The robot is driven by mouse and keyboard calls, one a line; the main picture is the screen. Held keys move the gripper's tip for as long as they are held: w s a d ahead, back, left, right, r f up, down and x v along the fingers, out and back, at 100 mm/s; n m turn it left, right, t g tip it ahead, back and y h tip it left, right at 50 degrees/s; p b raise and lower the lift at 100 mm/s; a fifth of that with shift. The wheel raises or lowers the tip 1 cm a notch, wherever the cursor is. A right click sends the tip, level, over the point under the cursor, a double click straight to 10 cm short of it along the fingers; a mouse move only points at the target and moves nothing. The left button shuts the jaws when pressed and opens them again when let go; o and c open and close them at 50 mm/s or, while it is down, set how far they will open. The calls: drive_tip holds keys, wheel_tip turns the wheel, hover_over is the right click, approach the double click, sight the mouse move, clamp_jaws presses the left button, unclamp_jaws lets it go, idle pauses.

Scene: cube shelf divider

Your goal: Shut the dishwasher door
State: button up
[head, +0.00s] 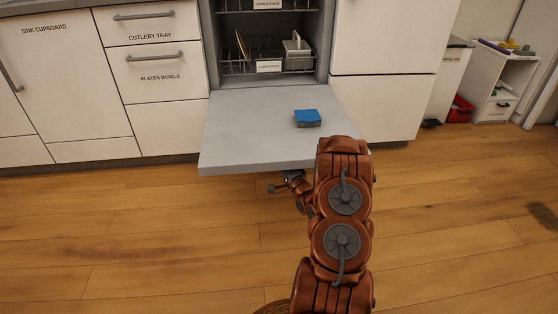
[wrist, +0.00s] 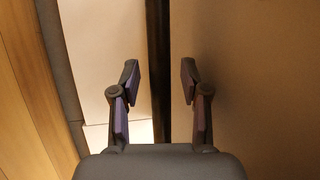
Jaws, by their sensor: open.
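The dishwasher door (head: 250,130) is folded down and lies about level, with its inner side facing up. A blue block (head: 307,117) with a dark underside lies on it, right of the middle. Above and behind it the dishwasher opening shows a lower rack (head: 240,70) with a plate and a white item in it. My gripper (head: 283,188) is low at the door's front edge, partly hidden by the door and my arm. In the wrist view my gripper (wrist: 160,82) is open with nothing between its fingers. I cannot tell whether it touches the door.
White drawers and a sink cupboard (head: 50,80) stand left of the dishwasher. A white cabinet (head: 385,40) stands right of it. A small shelf (head: 500,80) and a red bin (head: 460,109) are farther right. The wooden floor (head: 120,240) in front is clear.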

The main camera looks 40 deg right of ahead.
clamp_jaws()
idle(0.3)
idle(0.4)
